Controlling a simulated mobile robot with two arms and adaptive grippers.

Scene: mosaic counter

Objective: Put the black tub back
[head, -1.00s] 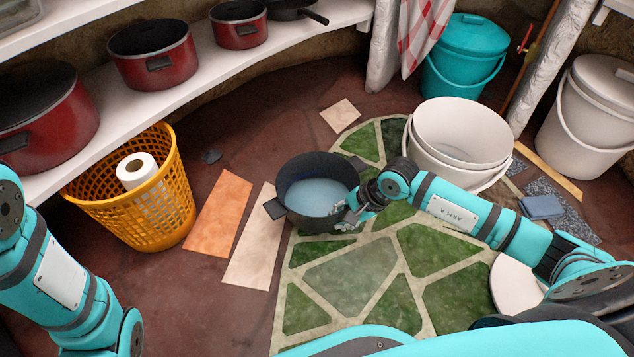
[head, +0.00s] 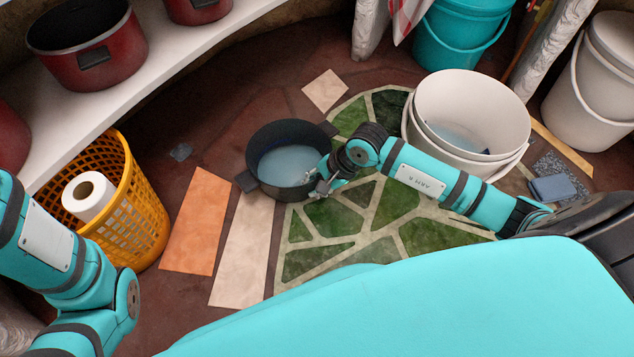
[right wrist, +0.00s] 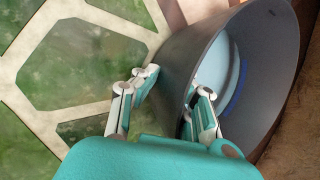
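The black tub (head: 268,185), a dark round pot with two side handles and a pale blue inside, is in the middle of the head view. My right gripper (head: 322,184) is at its right rim. Whether the tub's base touches the floor is hidden. My left arm (head: 70,265) comes in from the left; its gripper is out of view.
An orange basket (head: 145,215) with a paper roll (head: 88,194) stands at left, below a white shelf (head: 165,58) with red pots. White buckets (head: 470,95) stand right of the tub. Flat tiles (head: 195,225) lie on the floor. A teal bucket (head: 460,35) stands behind.

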